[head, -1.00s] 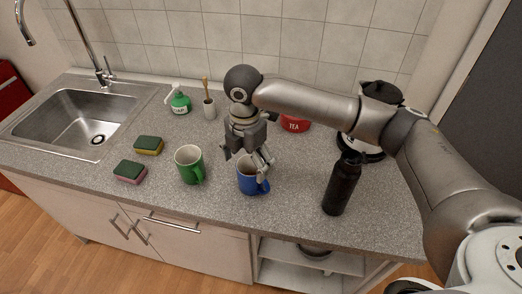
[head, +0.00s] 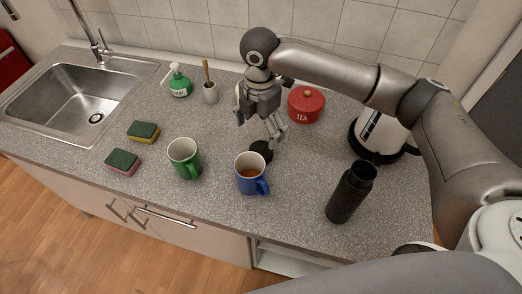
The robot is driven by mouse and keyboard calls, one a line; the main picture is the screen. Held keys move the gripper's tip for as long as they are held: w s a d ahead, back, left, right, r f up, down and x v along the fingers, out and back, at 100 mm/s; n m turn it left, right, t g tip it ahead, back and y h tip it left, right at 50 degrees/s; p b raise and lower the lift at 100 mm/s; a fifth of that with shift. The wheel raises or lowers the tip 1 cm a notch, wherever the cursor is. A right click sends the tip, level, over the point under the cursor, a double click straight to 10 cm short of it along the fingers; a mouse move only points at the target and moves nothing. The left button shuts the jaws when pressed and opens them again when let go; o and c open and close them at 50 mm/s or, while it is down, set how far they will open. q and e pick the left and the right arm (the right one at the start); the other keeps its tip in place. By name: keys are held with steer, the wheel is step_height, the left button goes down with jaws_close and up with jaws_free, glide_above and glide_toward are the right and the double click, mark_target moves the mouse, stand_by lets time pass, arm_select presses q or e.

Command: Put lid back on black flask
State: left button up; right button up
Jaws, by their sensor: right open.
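The black flask (head: 346,198) stands upright on the counter at the right, its round mouth open at the top. A small black lid (head: 261,151) lies on the counter just behind the blue mug (head: 250,176); the mug's rim and my fingers are close to it and may cover part of it. My right gripper (head: 258,128) is open and points down, just above and behind the lid. I cannot tell whether a finger touches it. My left gripper is not in view.
A green mug (head: 184,159) and two sponges (head: 143,132) stand to the left. Behind are a red tea tin (head: 306,105), a kettle (head: 378,135), a soap bottle (head: 178,82) and a brush cup (head: 210,93). Counter (head: 305,165) between blue mug and flask is clear.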

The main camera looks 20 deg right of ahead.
glide_above(261, 149)
step_height(261, 149, down, 4)
steer(key=shift+s+f+p, duration=0.15)
steer(key=shift+p, duration=0.25)
steer(key=shift+f, duration=0.35)
steer(key=shift+a, duration=0.1)
steer(key=shift+f, duration=0.3)
step_height(261, 149, down, 4)
steer(key=shift+r+p, duration=0.15)
steer(key=shift+p, duration=0.9)
steer(key=shift+f, duration=0.55)
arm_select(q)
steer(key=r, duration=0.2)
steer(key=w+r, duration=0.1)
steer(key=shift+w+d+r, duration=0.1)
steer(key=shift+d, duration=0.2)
arm_select(e)
steer(key=shift+c, duration=0.4)
steer(key=c, duration=0.9)
